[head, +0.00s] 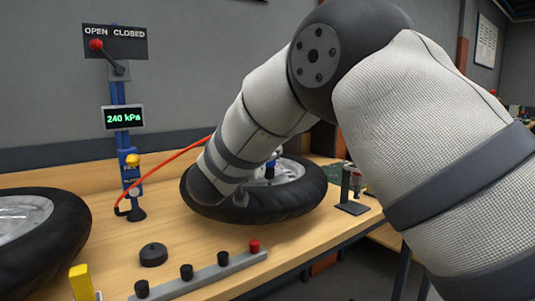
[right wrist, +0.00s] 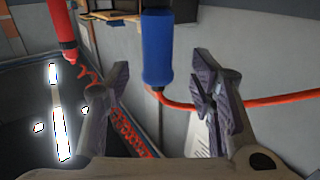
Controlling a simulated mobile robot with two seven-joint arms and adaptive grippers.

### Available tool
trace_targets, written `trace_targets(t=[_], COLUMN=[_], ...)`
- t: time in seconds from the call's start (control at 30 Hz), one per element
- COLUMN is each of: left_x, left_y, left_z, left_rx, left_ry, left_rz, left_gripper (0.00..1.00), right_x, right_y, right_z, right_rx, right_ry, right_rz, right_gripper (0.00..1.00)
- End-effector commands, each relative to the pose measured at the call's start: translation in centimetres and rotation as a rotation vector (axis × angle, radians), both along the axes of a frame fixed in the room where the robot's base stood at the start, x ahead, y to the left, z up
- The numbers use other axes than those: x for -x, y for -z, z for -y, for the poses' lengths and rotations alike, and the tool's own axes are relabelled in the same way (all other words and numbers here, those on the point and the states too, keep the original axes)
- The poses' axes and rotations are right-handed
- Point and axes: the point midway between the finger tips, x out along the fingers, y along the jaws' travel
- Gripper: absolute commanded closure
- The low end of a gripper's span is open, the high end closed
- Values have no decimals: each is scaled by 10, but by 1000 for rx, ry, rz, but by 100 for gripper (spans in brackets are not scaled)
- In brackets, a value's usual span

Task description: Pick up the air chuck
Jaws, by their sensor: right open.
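What looks like the air chuck is a blue cylindrical handle (right wrist: 157,48) with an orange-red hose at its lower end, upper middle of the right wrist view. My right gripper (right wrist: 160,75) is open and empty, its two fingers to either side of the handle in that view, with visible gaps. I cannot tell how far beyond the fingertips the handle is. In the head view my right arm covers its own gripper, and a small blue part (head: 270,168) shows beside the arm over the far wheel (head: 300,204). My left gripper is not in view.
A post carries an OPEN/CLOSED lever (head: 97,44) and a 240 kPa display (head: 123,117). A red hose (head: 170,167) runs behind my arm. A red cylinder (right wrist: 62,25) hangs left of the handle.

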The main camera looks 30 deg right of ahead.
Motion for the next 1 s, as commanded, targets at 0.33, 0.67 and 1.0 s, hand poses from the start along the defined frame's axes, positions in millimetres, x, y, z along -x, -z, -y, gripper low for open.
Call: trace_targets(t=[0.33,0.67,1.0], left_x=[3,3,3], left_y=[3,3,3], left_z=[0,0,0], left_rx=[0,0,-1], left_ry=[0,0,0], left_rz=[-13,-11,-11], left_gripper=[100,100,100], right_x=[-29,-28,-28], right_y=[10,8,7], right_z=[40,39,40], right_rx=[-1,-1,-1], right_ry=[0,0,2], right_rz=[-1,1,3], right_gripper=[50,88,100])
